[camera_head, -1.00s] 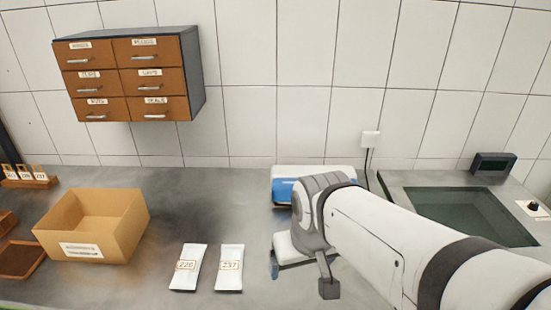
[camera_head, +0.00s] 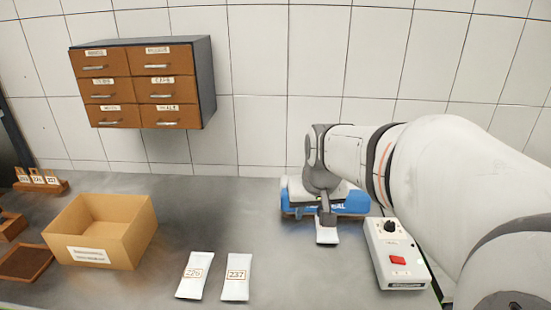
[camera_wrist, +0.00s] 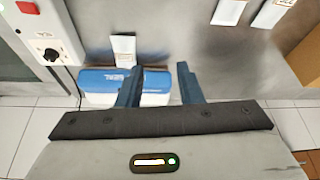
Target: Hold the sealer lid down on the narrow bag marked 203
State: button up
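The sealer (camera_head: 350,201) is a blue and white unit at the back of the bench. Blue with white lettering also shows in the wrist view (camera_wrist: 98,82). A narrow white bag (camera_head: 327,236) sticks out from its front edge; its other end is hidden and I cannot read its mark. It also shows in the wrist view (camera_wrist: 123,48). My gripper (camera_head: 322,182) is over the sealer and covers part of it. In the wrist view my gripper (camera_wrist: 158,72) has its two fingers apart with nothing between them. Lid position and contact cannot be told.
A control box (camera_head: 397,254) with a black knob and red button stands right of the sealer. Two white bags, 220 (camera_head: 195,275) and 237 (camera_head: 236,277), lie left at the front. An open carton (camera_head: 125,245) stands further left. Drawers (camera_head: 140,83) hang above. Bench between carton and sealer is clear.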

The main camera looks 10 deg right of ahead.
jog(key=shift+m+t+h, duration=0.3)
jog(key=shift+m+t, duration=0.2)
jog(key=w+d, duration=0.2)
jog(key=w, duration=0.1)
jog(key=w+d, duration=0.2)
jog(key=w, duration=0.2)
jog(key=w+d, duration=0.2)
jog(key=w, duration=0.2)
jog(key=shift+d+r, duration=0.15)
jog(key=shift+d, duration=0.1)
jog(key=c, duration=0.6)
jog(key=shift+m+t+h, duration=0.3)
jog(key=shift+m+t, duration=0.2)
jog(key=w+d, duration=0.3)
jog(key=w+d+f, duration=0.1)
jog(key=w+d, duration=0.1)
jog(key=w, duration=0.1)
jog(key=w+d+b, duration=0.1)
jog(key=w+d, duration=0.2)
jog(key=shift+w+d+f, duration=0.25)
jog(key=shift+w+d, duration=0.05)
grip_shut()
